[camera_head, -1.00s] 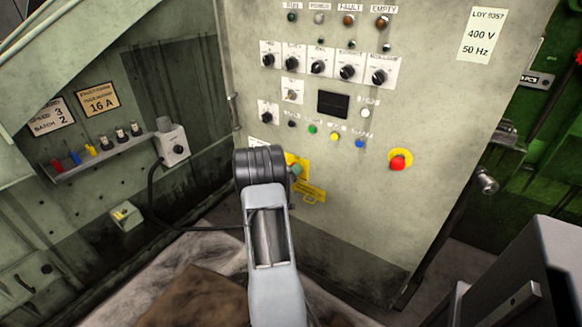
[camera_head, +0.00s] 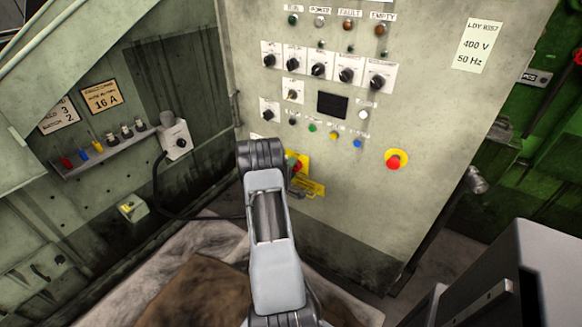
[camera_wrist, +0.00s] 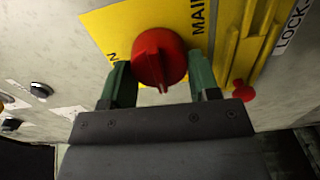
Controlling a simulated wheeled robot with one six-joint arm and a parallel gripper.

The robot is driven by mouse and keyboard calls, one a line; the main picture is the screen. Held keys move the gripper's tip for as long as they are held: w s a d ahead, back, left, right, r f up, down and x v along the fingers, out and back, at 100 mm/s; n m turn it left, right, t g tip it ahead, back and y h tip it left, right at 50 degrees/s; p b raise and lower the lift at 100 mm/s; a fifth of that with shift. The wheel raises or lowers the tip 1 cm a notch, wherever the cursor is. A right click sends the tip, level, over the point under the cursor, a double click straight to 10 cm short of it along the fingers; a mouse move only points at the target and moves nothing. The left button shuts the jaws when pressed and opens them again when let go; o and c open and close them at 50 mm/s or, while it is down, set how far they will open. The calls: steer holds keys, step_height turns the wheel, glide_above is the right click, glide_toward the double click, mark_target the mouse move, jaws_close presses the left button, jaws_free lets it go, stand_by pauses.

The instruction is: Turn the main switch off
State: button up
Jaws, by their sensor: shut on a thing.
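The main switch is a round red knob (camera_wrist: 158,55) with a raised ridge, on a yellow plate (camera_wrist: 105,25) with "MAIN" partly readable. The ridge runs roughly up and down in the wrist view. My gripper (camera_wrist: 160,80) is shut on the knob, with one green finger on its left and one on its right. In the head view the yellow plate (camera_head: 304,161) shows low on the grey cabinet front, just right of my wrist. My wrist hides part of it there.
A red emergency stop on yellow (camera_head: 396,160) sits to the right on the cabinet (camera_head: 430,110). Several selector knobs and buttons are above. A yellow bracket with a red end (camera_wrist: 243,91) lies close right of my gripper. A socket box with a cable (camera_head: 175,138) is at left.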

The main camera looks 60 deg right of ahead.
steer(key=shift+n, duration=0.4)
steer(key=o, duration=0.9)
steer(key=a+p, duration=0.1)
steer(key=a, duration=1.2)
steer(key=shift+a, duration=0.4)
steer(key=shift+w, duration=0.1)
